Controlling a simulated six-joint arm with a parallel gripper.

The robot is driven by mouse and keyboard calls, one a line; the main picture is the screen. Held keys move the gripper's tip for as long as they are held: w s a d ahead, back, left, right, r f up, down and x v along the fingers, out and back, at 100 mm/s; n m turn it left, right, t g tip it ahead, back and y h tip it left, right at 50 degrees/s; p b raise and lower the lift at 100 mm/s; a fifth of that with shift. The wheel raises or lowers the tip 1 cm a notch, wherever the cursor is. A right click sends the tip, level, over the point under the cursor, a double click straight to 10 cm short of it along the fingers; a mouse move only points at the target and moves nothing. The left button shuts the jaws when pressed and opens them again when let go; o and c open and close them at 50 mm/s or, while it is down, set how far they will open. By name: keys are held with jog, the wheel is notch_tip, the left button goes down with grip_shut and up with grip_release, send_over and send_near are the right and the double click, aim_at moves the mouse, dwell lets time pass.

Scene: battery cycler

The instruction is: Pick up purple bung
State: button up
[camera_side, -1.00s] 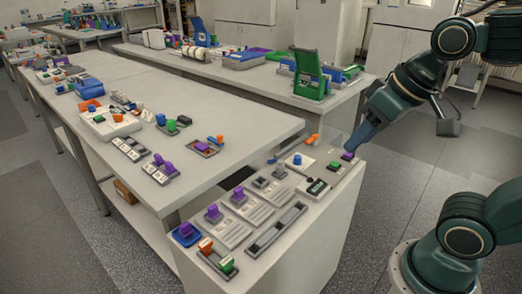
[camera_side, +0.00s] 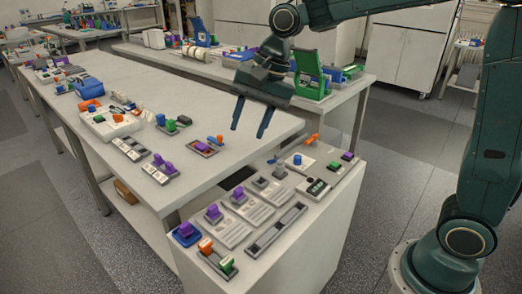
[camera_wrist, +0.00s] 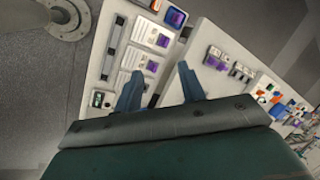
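Several purple bungs show, and I cannot tell which one the task means. In the side view one sits in a blue holder (camera_side: 186,230) at the near bench's front left. Others stand on grey-white plates, one (camera_side: 213,211) and another (camera_side: 238,193) behind it. One purple piece (camera_side: 347,155) is at the right corner, and more (camera_side: 168,169) lie on the long table. My gripper (camera_side: 248,132) is open, empty and pointing down, raised above the benches. In the wrist view its fingers (camera_wrist: 160,80) are spread, with purple pieces (camera_wrist: 152,65) beyond them; the gripper body hides the lower part.
The near bench (camera_side: 300,250) is crowded with plates, a long slotted rail (camera_side: 276,230) and orange and green pieces. The long table (camera_side: 225,100) has a wide bare middle. A green stand (camera_side: 312,75) stands on the bench behind.

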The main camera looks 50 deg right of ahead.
jog(key=w+a+f+m+g+y, duration=0.1)
jog(key=w+a+f+m, duration=0.2)
jog(key=w+f, duration=0.3)
jog(key=w+a+f+m+g, duration=0.1)
jog(key=w+a+f+m, duration=0.2)
jog(key=w+f, duration=0.3)
notch_tip(320, 180, down, 3)
jog(key=shift+w+a+f+m+g+y, duration=0.1)
jog(key=shift+w+a+m+g+y, duration=0.3)
jog(key=shift+m, duration=0.5)
send_over(184, 224)
jog(key=d, duration=0.3)
jog(key=shift+w+a+f, duration=0.1)
jog(key=shift+a+f, duration=0.05)
jog(key=shift+f, duration=3.75)
jog(key=shift+x, duration=2.6)
grip_shut()
